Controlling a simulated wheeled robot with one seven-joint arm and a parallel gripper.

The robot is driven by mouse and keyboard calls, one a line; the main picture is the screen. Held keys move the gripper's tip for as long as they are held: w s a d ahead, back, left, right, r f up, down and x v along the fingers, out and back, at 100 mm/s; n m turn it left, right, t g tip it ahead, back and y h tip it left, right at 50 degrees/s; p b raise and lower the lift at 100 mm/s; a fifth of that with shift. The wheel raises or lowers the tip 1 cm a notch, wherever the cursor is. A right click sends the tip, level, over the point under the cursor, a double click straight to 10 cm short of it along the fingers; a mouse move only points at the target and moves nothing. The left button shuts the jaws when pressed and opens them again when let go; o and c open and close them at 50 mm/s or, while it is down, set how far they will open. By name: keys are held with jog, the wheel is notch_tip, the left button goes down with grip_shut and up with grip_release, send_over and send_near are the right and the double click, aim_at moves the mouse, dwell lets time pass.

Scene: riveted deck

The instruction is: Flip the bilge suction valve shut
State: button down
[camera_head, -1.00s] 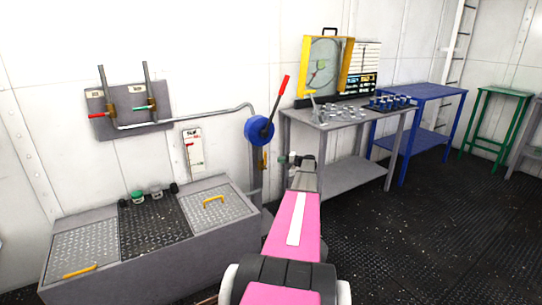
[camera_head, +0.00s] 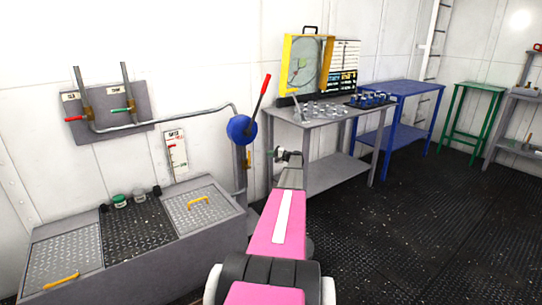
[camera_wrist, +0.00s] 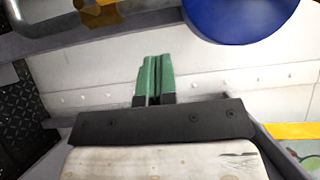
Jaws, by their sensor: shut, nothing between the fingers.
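On a grey wall panel (camera_head: 140,126) at left in the head view, two valves sit on upright pipes. The left valve has a red handle (camera_head: 76,118) and the right one a green handle (camera_head: 121,110). Both handles lie roughly level, across their pipes, pointing left. The tags above them are too small to read, so I cannot tell which is the bilge suction valve. My gripper (camera_head: 278,153) is well to the right of the panel and lower, touching neither handle. In the wrist view its green fingers (camera_wrist: 155,78) are shut together and empty.
A blue disc (camera_head: 242,129) with a red-gripped lever (camera_head: 265,88) stands between panel and gripper; the disc also fills the wrist view's upper right (camera_wrist: 238,14). A grey bin (camera_head: 120,258) lies below the panel. A grey table (camera_head: 318,118) stands right; dark floor is open beyond.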

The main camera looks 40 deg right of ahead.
aim_at(249, 159)
jog(key=w+a, duration=0.6)
jog(key=a, duration=0.1)
jog(key=shift+a, duration=0.2)
jog(key=shift+a, duration=0.15)
